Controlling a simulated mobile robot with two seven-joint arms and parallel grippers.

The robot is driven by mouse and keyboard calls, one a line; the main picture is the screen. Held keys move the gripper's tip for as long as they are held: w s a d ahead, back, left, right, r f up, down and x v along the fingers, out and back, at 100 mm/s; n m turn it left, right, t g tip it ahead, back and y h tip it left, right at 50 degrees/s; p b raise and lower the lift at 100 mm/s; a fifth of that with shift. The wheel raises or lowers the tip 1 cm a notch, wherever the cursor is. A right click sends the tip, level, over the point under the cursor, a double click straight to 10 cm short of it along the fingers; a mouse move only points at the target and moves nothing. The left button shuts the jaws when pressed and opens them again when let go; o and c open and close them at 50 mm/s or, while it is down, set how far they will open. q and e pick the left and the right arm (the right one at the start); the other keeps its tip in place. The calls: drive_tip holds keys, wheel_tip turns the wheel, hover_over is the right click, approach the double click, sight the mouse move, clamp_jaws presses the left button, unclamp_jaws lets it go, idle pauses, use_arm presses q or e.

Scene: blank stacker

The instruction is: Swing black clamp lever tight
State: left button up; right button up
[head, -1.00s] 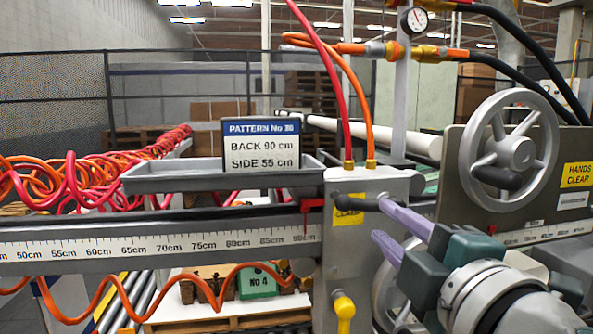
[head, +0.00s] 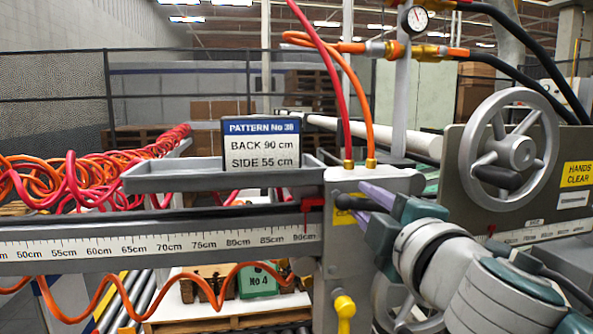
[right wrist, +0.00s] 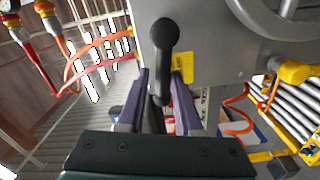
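The black clamp lever (head: 358,203) sticks out from the grey clamp block (head: 345,240) on the ruled beam. In the right wrist view the lever (right wrist: 171,38) shows its rounded end, with its shaft running down between my fingers. My right gripper (head: 372,206) is at the lever with its purple fingers on either side. In the right wrist view the gripper (right wrist: 159,80) looks open, with narrow gaps beside the shaft; contact cannot be told. The fingers partly hide the lever in the head view. My left gripper is not in view.
A handwheel (head: 510,150) on a grey plate stands to the right. A red pointer (head: 311,204) sits by the ruler (head: 160,244). A pattern sign (head: 262,145) stands in a tray.

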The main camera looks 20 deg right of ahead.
drive_tip(key=r+m, duration=0.1)
drive_tip(key=m, duration=0.1)
drive_tip(key=d+r+m, duration=0.1)
drive_tip(key=m, duration=0.2)
drive_tip(key=d+r+m, duration=0.1)
drive_tip(key=m, duration=0.2)
drive_tip(key=shift+s+r+p, duration=0.15)
drive_tip(key=shift+s+p, duration=0.15)
drive_tip(key=shift+p, duration=0.05)
drive_tip(key=s+d+m+p, duration=0.1)
drive_tip(key=s+m+p, duration=0.3)
drive_tip(key=s+m, duration=0.3)
drive_tip(key=shift+s+r+m+p, duration=0.3)
drive_tip(key=shift+s+r, duration=0.05)
drive_tip(key=shift+s, duration=0.9)
drive_tip(key=shift+f, duration=0.15)
